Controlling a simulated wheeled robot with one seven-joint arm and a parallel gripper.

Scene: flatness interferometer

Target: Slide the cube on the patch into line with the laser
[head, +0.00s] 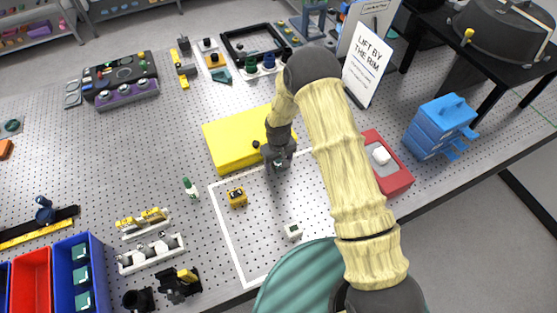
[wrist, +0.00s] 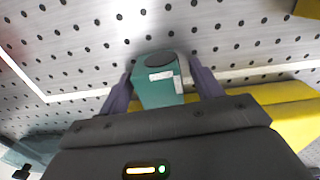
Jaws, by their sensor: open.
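A teal cube (wrist: 158,90) with a dark round top and a white label stands between the two purple fingers of my gripper (wrist: 162,86) in the wrist view. The jaws are open, one finger on each side of it; I cannot tell whether either touches it. In the head view my gripper (head: 279,163) is low over the bench beside the yellow block, and the cube there is mostly hidden. The white outline of the patch (head: 231,238) lies on the perforated bench, and its line passes by the cube (wrist: 75,97). I cannot tell which thing is the laser.
The yellow block (head: 228,140) is close beside my gripper. A small yellow device (head: 237,197) and a small white cube (head: 293,230) stand inside the outline. A green-and-white piece (head: 190,187) stands to the left. A red tray (head: 394,178) is at the right.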

